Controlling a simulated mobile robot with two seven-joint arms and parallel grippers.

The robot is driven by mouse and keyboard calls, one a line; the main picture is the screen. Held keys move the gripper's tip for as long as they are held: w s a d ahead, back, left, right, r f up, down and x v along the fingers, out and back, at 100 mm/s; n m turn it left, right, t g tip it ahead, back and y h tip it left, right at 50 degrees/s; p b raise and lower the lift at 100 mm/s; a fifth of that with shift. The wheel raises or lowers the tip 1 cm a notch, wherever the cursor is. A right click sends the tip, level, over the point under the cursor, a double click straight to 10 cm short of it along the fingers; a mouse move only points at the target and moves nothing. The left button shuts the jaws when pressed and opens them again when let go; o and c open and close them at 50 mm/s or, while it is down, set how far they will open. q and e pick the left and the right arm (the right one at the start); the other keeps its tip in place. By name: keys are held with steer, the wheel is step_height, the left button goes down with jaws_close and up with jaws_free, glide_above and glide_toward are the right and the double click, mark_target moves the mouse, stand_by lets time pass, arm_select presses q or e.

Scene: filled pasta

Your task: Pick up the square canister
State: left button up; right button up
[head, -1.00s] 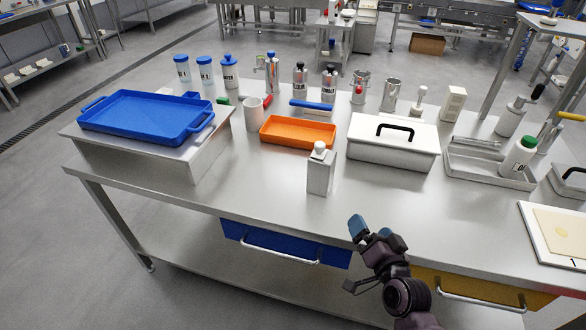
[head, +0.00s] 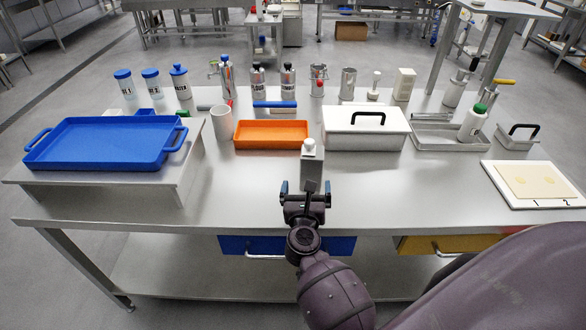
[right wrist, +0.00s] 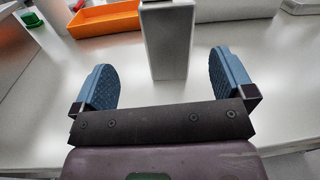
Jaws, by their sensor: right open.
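The square canister (head: 312,172) is a light grey box with a white cap, standing upright near the front middle of the steel table. In the right wrist view its body (right wrist: 167,42) stands straight ahead of the fingers, its top cut off by the frame edge. My right gripper (head: 306,190) is open just in front of the canister, with its blue fingertips to either side of it in the picture. In the right wrist view the open gripper (right wrist: 163,82) has empty space between its fingers, and the canister is beyond them. My left gripper is not in view.
An orange tray (head: 246,142) and a white box with a black handle (head: 350,141) stand behind the canister. A blue tray (head: 70,150) lies on a raised stand at left. A white board (head: 500,190) lies at right. The table around the canister is clear.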

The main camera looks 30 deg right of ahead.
mark_target(312, 169)
steer(key=shift+s+d+m, duration=0.2)
steer(key=shift+d+m, duration=0.4)
steer(key=shift+m, duration=0.1)
steer(key=x, duration=0.5)
steer(key=shift+w+r, duration=0.1)
steer(key=shift+w, duration=0.1)
steer(key=shift+x, duration=2.65)
steer(key=shift+r, duration=0.2)
steer(key=c, duration=1.2)
